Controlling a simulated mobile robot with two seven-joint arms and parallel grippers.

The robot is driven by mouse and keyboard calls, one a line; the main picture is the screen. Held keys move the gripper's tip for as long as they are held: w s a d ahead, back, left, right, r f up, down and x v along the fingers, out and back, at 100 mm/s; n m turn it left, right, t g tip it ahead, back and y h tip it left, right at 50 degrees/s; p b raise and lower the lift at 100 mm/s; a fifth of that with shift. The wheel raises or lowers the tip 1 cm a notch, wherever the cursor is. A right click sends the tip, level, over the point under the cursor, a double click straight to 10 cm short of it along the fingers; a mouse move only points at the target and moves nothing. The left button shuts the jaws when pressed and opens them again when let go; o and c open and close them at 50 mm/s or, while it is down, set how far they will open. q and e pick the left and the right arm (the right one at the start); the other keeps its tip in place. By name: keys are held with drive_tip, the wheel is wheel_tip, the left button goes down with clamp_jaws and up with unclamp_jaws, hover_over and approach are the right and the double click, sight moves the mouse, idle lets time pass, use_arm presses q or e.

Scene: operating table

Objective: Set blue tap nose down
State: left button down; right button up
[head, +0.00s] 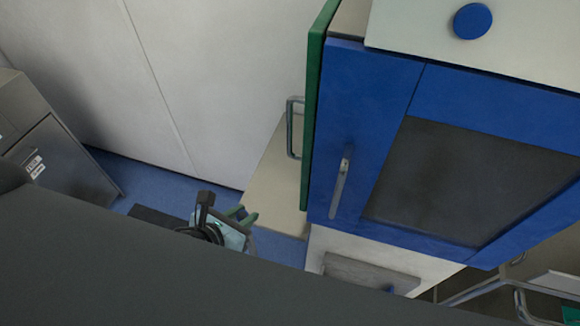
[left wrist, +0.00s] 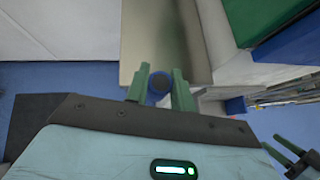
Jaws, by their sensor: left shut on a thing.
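My left gripper (left wrist: 158,80) is shut on a round dark blue piece, which I take to be the blue tap (left wrist: 158,84). It shows end-on between the two green fingers, so I cannot tell which way its nose points. In the head view my left gripper (head: 242,215) is small, low and left of the blue cabinet, over a pale surface's edge; the tap is not clear there. What looks like my right gripper (left wrist: 283,148) shows at the lower right of the left wrist view, fingers apart and empty.
A pale narrow surface (head: 275,185) lies below the left gripper. The blue cabinet (head: 385,75) with a green side stands right of it. A blue disc (head: 472,21) sits on the cabinet's top. A grey metal cabinet (head: 62,160) stands at the left.

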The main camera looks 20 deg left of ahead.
use_arm(q)
hover_over(283, 185)
drive_tip(key=shift+s+a+f, duration=0.1)
drive_tip(key=shift+s+f, duration=0.15)
drive_tip(key=shift+f, duration=0.4)
wheel_tip(283, 185, down, 3)
drive_tip(key=shift+w+f+b, duration=0.15)
drive_tip(key=shift+b, duration=0.15)
drive_tip(key=shift+f, duration=0.2)
drive_tip(key=shift+r, duration=0.1)
drive_tip(key=c, duration=1.2)
unclamp_jaws()
drive_tip(key=shift+f, duration=0.2)
